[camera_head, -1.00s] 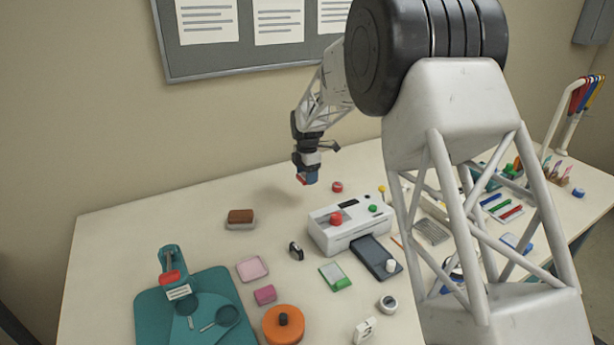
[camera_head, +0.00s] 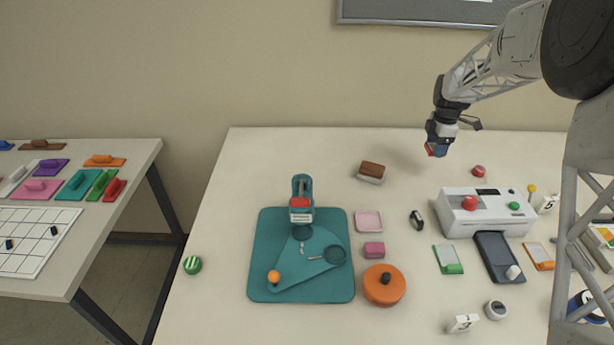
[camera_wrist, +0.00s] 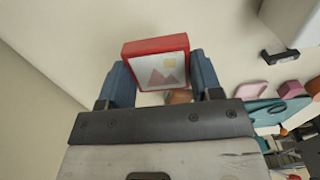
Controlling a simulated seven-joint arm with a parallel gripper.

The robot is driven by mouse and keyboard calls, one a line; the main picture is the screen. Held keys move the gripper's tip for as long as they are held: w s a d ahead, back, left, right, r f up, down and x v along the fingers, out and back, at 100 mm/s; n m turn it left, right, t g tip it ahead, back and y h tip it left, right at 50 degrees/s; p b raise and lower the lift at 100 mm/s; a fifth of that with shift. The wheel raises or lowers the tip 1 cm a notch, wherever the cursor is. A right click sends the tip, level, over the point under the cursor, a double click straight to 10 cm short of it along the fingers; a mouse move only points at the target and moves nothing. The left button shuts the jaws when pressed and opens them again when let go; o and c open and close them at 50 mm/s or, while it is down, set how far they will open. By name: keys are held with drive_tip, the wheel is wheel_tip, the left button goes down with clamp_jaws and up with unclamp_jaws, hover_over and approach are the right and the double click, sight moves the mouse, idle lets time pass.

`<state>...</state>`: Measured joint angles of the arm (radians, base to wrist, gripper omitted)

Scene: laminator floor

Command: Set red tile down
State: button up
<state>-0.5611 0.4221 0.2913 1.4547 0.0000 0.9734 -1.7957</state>
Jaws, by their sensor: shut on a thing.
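The red tile (camera_wrist: 157,66) has a red edge and a pale face with a mountain and sun picture. In the wrist view it sits between the two blue fingers of my gripper (camera_wrist: 160,84), which is shut on it. In the head view my gripper (camera_head: 436,149) hangs above the back of the table, and only a small red part of the tile (camera_head: 430,150) shows under it. The tile is held in the air, apart from the tabletop.
A white laminator (camera_head: 458,220) stands right of centre, with a brown block (camera_head: 371,170) left of my gripper. A teal mat (camera_head: 262,285) carries a teal device. A side table (camera_head: 140,165) at left holds coloured handled pieces and a white grid board (camera_head: 45,250). The back-left tabletop is clear.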

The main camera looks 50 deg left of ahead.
drive_tip(key=s+a, duration=0.4)
drive_tip(key=a, duration=0.1)
drive_tip(key=s+a, duration=0.5)
drive_tip(key=a, duration=0.1)
drive_tip(key=s+a, duration=0.5)
drive_tip(key=shift+a, duration=0.2)
drive_tip(key=s+a, duration=1.2)
drive_tip(key=s, duration=0.4)
drive_tip(key=shift+r, duration=0.15)
drive_tip(key=shift+f, duration=3.15)
drive_tip(key=shift+f, duration=0.1)
drive_tip(key=shift+f, duration=1.75)
drive_tip(key=shift+f, duration=0.15)
drive_tip(key=o, duration=1)
drive_tip(key=shift+c, duration=0.2)
